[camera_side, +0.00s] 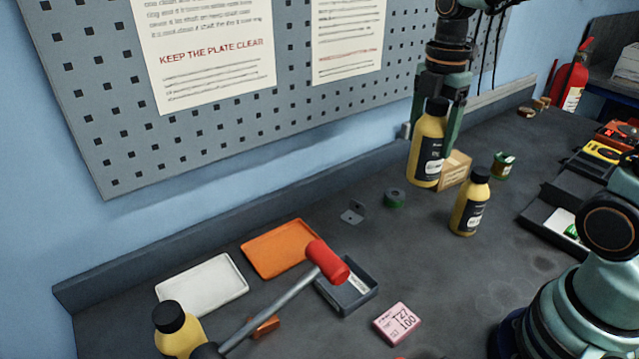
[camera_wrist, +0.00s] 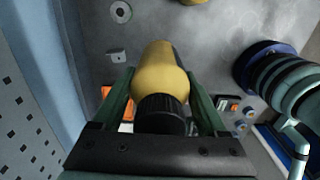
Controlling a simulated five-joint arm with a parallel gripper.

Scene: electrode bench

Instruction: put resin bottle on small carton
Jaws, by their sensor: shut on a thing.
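My gripper (camera_side: 436,112) points down and is shut on a yellow resin bottle (camera_side: 424,160) with a black cap and dark label. The bottle hangs upright between the fingers; the wrist view shows it (camera_wrist: 162,75) with its cap nearest my palm. The small carton (camera_side: 456,170), a tan box, shows just right of and behind the bottle in the side view, partly covered by it. The bottle seems raised off the bench; its exact height and any contact with the carton cannot be told. Another similar bottle (camera_side: 470,203) stands on the bench to the right.
A green tin (camera_side: 503,166) stands right of the carton, and a green tape roll (camera_side: 395,198) lies to the left. A third yellow bottle (camera_side: 180,335), a red-headed mallet (camera_side: 327,261), trays and a pink box (camera_side: 397,323) are toward the front left. The pegboard wall (camera_side: 200,130) runs behind.

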